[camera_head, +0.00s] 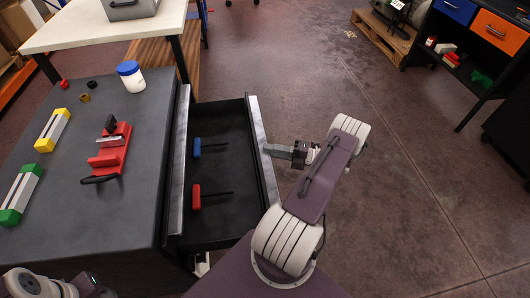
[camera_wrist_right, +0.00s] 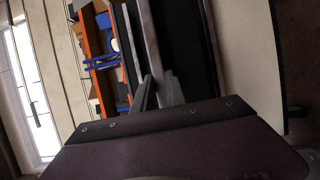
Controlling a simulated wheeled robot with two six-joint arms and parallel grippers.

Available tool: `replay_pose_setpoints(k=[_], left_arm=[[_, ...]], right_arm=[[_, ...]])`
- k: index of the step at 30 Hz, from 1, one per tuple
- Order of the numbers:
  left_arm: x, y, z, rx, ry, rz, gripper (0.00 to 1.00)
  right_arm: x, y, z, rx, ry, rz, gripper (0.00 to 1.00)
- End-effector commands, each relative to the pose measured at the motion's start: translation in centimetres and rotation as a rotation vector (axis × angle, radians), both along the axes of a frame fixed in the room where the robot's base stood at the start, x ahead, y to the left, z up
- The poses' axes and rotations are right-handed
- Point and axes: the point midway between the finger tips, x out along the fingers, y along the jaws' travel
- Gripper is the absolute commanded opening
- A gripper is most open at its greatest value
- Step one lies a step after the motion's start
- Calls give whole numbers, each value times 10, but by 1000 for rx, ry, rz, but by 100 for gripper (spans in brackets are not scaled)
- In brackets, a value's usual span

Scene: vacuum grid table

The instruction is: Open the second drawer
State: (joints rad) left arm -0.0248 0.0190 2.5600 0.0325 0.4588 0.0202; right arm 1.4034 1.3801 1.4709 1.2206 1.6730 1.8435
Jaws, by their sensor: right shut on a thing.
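An open drawer (camera_head: 225,178) sticks out to the right from the dark workbench cabinet (camera_head: 135,215). It holds a blue-handled tool (camera_head: 197,147) and a red-handled tool (camera_head: 196,197). I cannot tell which drawer in the stack it is. My right gripper (camera_head: 271,151) is at the outer side of the drawer's front, shut on its metal handle edge (camera_head: 262,140). In the right wrist view the two fingers (camera_wrist_right: 157,92) close around the long grey handle bar (camera_wrist_right: 148,35). At the lower left of the head view only a part of my left arm shows; its fingers are out of view.
On the benchtop stand a red vise (camera_head: 112,150), a white jar with a blue lid (camera_head: 131,76), a yellow-ended block (camera_head: 53,131) and a green-ended block (camera_head: 19,195). A white table (camera_head: 85,28) is behind. The floor (camera_head: 400,190) right of the drawer is clear.

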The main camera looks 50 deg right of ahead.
Motion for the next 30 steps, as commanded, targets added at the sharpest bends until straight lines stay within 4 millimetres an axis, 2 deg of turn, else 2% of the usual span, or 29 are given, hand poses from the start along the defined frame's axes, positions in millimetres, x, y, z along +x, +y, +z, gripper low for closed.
replay_pose_setpoints(k=[10, 11, 13, 23, 26, 30], left_arm=[[0, 0, 0, 0, 0, 0, 36], [0, 0, 0, 0, 0, 0, 36], [0, 0, 0, 0, 0, 0, 36], [0, 0, 0, 0, 0, 0, 36], [0, 0, 3, 0, 0, 0, 36], [0, 0, 5, 0, 0, 0, 36]], right_arm=[[-1, 0, -1, 1, 3, 3, 0], [-1, 0, -1, 0, 2, 3, 19], [-1, 0, -1, 0, 2, 2, 38], [-3, -2, 0, 0, 0, 0, 38], [-15, -10, 1, -1, 0, -3, 38], [-43, -26, 0, -3, 1, -4, 38]])
